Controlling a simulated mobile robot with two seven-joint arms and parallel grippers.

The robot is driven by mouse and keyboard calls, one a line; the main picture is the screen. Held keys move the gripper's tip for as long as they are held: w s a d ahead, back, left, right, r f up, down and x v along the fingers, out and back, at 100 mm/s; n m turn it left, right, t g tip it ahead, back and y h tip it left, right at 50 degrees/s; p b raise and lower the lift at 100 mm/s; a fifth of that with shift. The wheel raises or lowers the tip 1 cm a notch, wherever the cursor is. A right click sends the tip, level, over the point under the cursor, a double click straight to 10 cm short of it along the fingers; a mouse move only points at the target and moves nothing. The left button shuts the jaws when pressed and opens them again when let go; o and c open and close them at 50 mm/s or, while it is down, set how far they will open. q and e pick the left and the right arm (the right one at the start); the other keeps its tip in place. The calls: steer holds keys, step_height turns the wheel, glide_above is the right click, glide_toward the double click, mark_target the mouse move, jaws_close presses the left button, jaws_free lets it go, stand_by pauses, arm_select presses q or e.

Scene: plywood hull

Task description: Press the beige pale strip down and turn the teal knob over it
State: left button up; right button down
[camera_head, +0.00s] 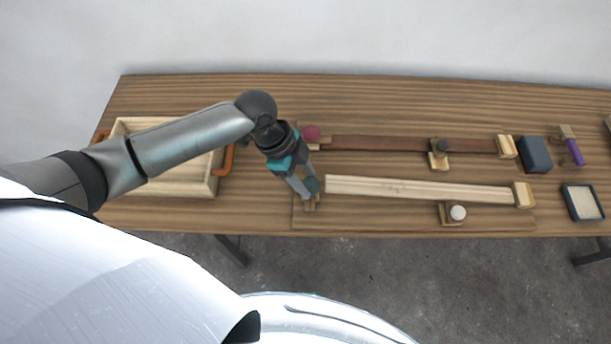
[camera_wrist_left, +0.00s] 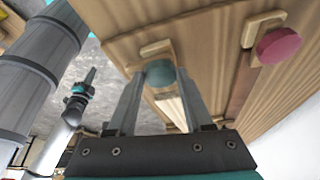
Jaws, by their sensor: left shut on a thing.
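The beige pale strip (camera_head: 420,190) lies along the front part of a wooden board, and its right end meets a wooden block (camera_head: 523,194). The teal knob (camera_head: 313,184) is at the strip's left end, on a small wooden latch piece. My left gripper (camera_head: 309,188) reaches down and is shut on the teal knob, which also shows between the fingers in the left wrist view (camera_wrist_left: 160,73). The strip's near end (camera_wrist_left: 172,108) is partly hidden there by the fingers. My right gripper (camera_wrist_left: 85,85) shows small at the left of the wrist view; its jaws are unclear.
A dark brown strip (camera_head: 390,144) lies behind, with a crimson knob (camera_head: 311,132) at its left. Black (camera_head: 441,146) and white (camera_head: 458,213) knobs sit on wooden latches. A wooden tray (camera_head: 200,187) is left; a blue block (camera_head: 535,154) and purple-handled tool (camera_head: 574,151) are right.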

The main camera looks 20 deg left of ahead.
arm_select(q)
jaws_close()
steer(key=p, duration=0.1)
steer(key=n+p, duration=0.1)
steer(key=p, duration=0.1)
steer(key=shift+s+r+n+t, duration=0.2)
steer(key=shift+n+t, duration=0.1)
steer(key=shift+f+n+p, duration=0.15)
steer(key=shift+n+p, duration=0.45)
steer(key=shift+t, duration=0.3)
steer(key=o, duration=0.7)
jaws_free()
steer(key=v, duration=0.5)
steer(key=p+v, duration=0.1)
steer(key=v, duration=0.9)
steer(key=shift+w+d+r, duration=0.1)
steer(key=shift+d+r, duration=0.1)
